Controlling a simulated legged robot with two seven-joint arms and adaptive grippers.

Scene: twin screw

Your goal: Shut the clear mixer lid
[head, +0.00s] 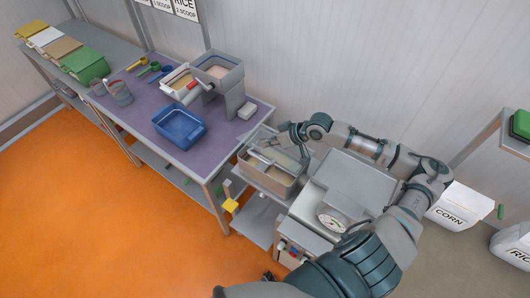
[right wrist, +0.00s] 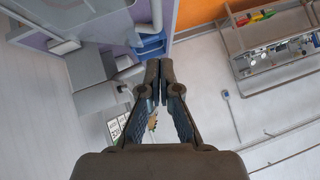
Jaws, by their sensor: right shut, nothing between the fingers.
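The mixer (head: 270,180) is a grey, open-looking metal trough on a low stand, with pale material and a bar across it. Its clear lid is hard to make out against the trough and the wall, so I cannot tell its angle. My right gripper (head: 287,134) is at the back of the mixer, above its rear edge; I cannot tell whether it touches the lid. In the right wrist view its fingers (right wrist: 160,72) are together, with nothing between them. My left gripper is not in view.
A purple-topped table (head: 205,150) stands left of the mixer with a blue tray (head: 179,126), scoops and a hopper (head: 217,68). A grey box with a round dial (head: 334,220) stands right of the mixer. White sacks (head: 455,210) stand at right. The orange floor is clear.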

